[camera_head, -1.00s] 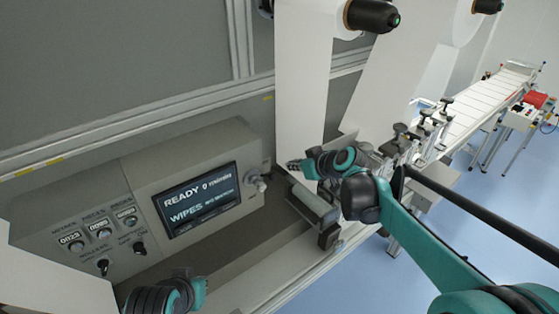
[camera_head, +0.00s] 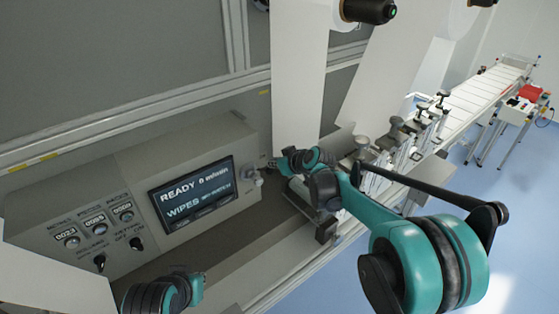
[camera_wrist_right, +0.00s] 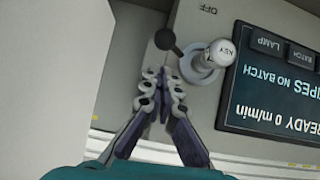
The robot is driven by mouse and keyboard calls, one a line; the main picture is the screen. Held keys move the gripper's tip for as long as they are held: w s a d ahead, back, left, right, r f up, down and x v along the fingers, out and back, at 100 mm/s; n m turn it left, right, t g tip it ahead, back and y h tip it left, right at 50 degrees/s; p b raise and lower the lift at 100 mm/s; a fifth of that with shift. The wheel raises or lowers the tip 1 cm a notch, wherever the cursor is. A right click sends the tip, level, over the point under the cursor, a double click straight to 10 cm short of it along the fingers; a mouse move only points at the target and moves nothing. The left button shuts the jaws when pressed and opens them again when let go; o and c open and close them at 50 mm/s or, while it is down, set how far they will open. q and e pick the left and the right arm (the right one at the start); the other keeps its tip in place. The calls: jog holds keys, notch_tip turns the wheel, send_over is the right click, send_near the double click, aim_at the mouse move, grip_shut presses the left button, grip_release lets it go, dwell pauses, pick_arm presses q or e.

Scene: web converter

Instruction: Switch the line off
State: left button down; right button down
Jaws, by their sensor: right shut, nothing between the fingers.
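The control panel (camera_head: 120,195) is a grey box with a dark display (camera_head: 195,193) reading READY 0 m/min and WIPES NO BATCH. My right gripper (camera_head: 273,165) is just right of the switch, shut and empty. In the right wrist view its fingertips (camera_wrist_right: 163,78) are close to the lever; contact is unclear. My left gripper (camera_head: 165,294) is at the bottom edge, its fingers not discernible.
Selector switches (camera_head: 118,254) and small counters (camera_head: 95,222) sit on the panel's left part. A white web (camera_head: 299,90) hangs behind my right gripper. Rollers and clamps (camera_head: 400,140) lead to a conveyor (camera_head: 480,95) at the right.

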aim_at(272, 172)
jog(key=shift+w+f, duration=0.15)
jog(key=shift+f, duration=1)
jog(key=shift+w+d+f+m+y+b, duration=0.15)
jog(key=shift+f+m+y+b, duration=0.25)
jog(key=shift+b, duration=0.2)
jog(key=shift+d+f+m+g+y+b, duration=0.15)
jog(key=shift+f+m+g+y+b, duration=0.4)
jog(key=shift+f+b, duration=0.25)
notch_tip(272, 172, down, 6)
jog(key=s+a+m+g+y+b, duration=0.1)
jog(key=a+m+g+y+b, duration=0.1)
jog(key=m+y+b, duration=0.4)
jog(key=shift+s+a+f+b, duration=0.15)
jog(key=shift+s+a+b, duration=0.2)
jog(key=shift+b, duration=1.4)
jog(key=shift+s, duration=0.1)
